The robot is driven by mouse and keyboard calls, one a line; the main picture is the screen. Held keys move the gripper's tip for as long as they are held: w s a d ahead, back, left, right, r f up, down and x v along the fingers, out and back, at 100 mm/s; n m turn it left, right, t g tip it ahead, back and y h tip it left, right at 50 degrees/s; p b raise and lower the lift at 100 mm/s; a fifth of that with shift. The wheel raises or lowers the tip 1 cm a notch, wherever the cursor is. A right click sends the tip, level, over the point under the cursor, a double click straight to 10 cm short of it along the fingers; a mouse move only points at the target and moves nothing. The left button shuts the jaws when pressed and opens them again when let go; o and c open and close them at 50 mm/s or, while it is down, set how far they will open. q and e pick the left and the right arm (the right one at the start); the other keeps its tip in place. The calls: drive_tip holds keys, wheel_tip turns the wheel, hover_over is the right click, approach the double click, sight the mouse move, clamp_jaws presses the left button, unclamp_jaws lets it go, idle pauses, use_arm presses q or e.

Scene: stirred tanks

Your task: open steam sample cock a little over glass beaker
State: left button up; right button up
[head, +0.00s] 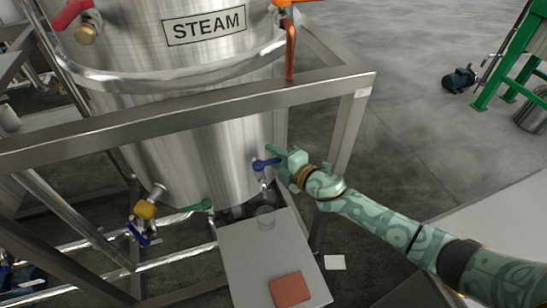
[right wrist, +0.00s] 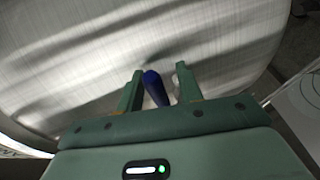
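The steel tank labelled STEAM (head: 203,25) stands in a metal frame. Its sample cock has a blue lever (head: 265,163) low on the tank's right side. A clear glass beaker (head: 265,218) stands below the cock on a grey stand top. My right gripper (head: 281,160) is at the lever, coming from the right. In the right wrist view the blue lever (right wrist: 156,88) lies between the two green fingers, with a visible gap to the right finger, so the gripper is open around it. My left gripper is out of view.
A green-handled valve (head: 203,205) and a yellow fitting with a blue handle (head: 142,227) sit left of the cock. A frame bar (head: 190,118) crosses above it. A reddish-brown pad (head: 289,290) lies on the stand's front.

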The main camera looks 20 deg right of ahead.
drive_tip(key=shift+w, duration=0.1)
clamp_jaws()
drive_tip(key=shift+s+a+r+m+h+p, duration=0.1)
drive_tip(key=shift+s+r+m+h+p, duration=0.1)
drive_tip(key=shift+m+h+p, duration=0.2)
drive_tip(key=shift+s+m+t+h+p, duration=0.3)
drive_tip(key=shift+m+t+h, duration=0.15)
drive_tip(key=shift+h, duration=0.25)
drive_tip(key=shift+s+d+f+m+h, duration=0.1)
drive_tip(key=shift+d+f+m+h, duration=0.1)
drive_tip(key=shift+m+h, duration=0.5)
unclamp_jaws()
drive_tip(key=shift+s, duration=0.1)
